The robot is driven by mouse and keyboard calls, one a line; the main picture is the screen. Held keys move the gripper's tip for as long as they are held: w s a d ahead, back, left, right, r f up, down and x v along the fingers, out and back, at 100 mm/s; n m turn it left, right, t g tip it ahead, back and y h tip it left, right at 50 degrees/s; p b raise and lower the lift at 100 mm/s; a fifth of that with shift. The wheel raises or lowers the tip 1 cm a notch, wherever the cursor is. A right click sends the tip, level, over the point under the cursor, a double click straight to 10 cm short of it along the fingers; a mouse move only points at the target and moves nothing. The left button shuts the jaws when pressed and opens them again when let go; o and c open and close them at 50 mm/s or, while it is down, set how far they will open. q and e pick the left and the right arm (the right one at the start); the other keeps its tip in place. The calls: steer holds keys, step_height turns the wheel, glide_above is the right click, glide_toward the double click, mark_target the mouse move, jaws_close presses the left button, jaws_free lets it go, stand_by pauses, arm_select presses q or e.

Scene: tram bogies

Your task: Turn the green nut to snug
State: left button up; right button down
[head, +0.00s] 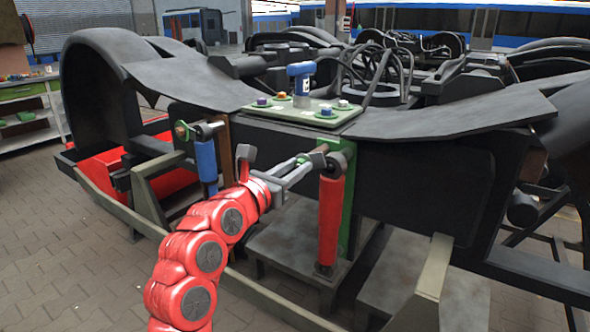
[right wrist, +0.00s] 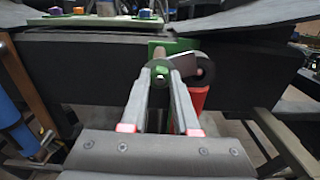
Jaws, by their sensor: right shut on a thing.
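The green nut (right wrist: 160,70) shows between the tips of my right gripper in the right wrist view, at the top end of a red damper (head: 331,215). My right gripper (head: 312,160) reaches in from the lower left and is shut on the nut; the gripper also shows in the right wrist view (right wrist: 163,78). The fingers hide most of the nut in the head view. A green bracket (head: 348,195) stands just behind the red damper. I cannot tell how tight the nut is. My left gripper is not in view.
A pale green tray (head: 290,113) on the black bogie frame (head: 420,180) holds several coloured nuts and a blue-topped tool (head: 301,78). Red bins (head: 105,171) lie further left.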

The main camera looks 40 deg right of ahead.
steer(key=c, duration=0.7)
jaws_free()
steer(key=shift+o, duration=0.2)
steer(key=v, duration=1.7)
steer(key=shift+a, duration=0.25)
steer(key=shift+s+f, duration=0.1)
steer(key=shift+s, duration=0.05)
